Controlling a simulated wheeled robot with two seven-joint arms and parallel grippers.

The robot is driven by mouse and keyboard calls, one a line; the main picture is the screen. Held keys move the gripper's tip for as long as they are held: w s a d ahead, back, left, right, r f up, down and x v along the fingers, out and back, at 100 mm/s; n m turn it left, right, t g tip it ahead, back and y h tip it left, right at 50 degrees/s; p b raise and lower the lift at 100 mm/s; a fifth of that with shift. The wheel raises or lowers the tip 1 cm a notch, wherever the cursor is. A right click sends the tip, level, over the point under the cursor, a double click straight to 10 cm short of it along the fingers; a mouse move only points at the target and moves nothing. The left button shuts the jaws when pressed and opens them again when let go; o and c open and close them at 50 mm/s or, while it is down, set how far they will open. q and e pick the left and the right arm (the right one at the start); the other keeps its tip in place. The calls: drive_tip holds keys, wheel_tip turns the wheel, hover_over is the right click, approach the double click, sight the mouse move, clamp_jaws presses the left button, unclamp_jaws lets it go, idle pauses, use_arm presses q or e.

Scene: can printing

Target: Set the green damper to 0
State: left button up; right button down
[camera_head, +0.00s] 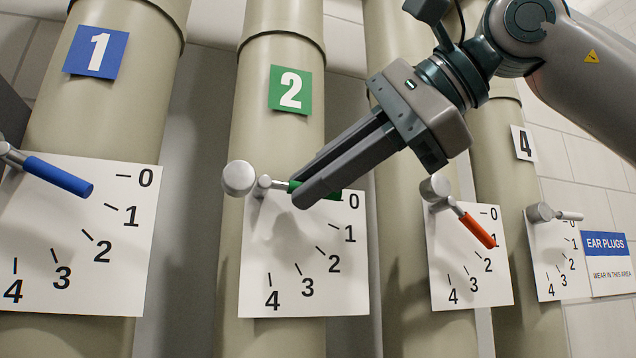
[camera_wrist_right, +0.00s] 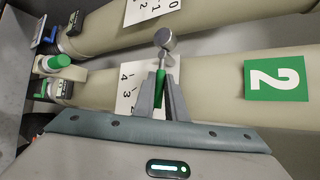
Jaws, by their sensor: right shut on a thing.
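The green damper handle (camera_head: 333,194) points right and slightly down, at about the 0 mark on the dial plate (camera_head: 262,290) of pipe 2. Its silver hub (camera_head: 239,178) is to the left of the grip. My right gripper (camera_head: 305,188) is shut on the green handle, and its fingers hide most of the grip. In the right wrist view the green handle (camera_wrist_right: 160,88) lies between the two fingers (camera_wrist_right: 160,105), below the silver hub (camera_wrist_right: 165,39). My left gripper is not in view.
A blue handle (camera_head: 58,176) on the left dial and an orange handle (camera_head: 478,231) on the right dial flank it. A white handle (camera_head: 569,216) is on pipe 4, beside an EAR PLUGS sign (camera_head: 606,257). Pipes stand close behind the plates.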

drive_tip(key=shift+r+h+p, duration=0.15)
drive_tip(key=shift+h+p, duration=0.15)
drive_tip(key=c, duration=1.8)
unclamp_jaws()
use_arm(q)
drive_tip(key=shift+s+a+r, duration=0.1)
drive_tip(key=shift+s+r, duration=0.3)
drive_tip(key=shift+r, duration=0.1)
use_arm(e)
drive_tip(key=shift+a, duration=0.1)
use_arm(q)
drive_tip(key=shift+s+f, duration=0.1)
use_arm(e)
drive_tip(key=shift+s+r, duration=0.1)
use_arm(q)
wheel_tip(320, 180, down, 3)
drive_tip(key=b, duration=0.3)
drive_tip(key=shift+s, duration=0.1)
use_arm(e)
drive_tip(key=v, duration=1.7)
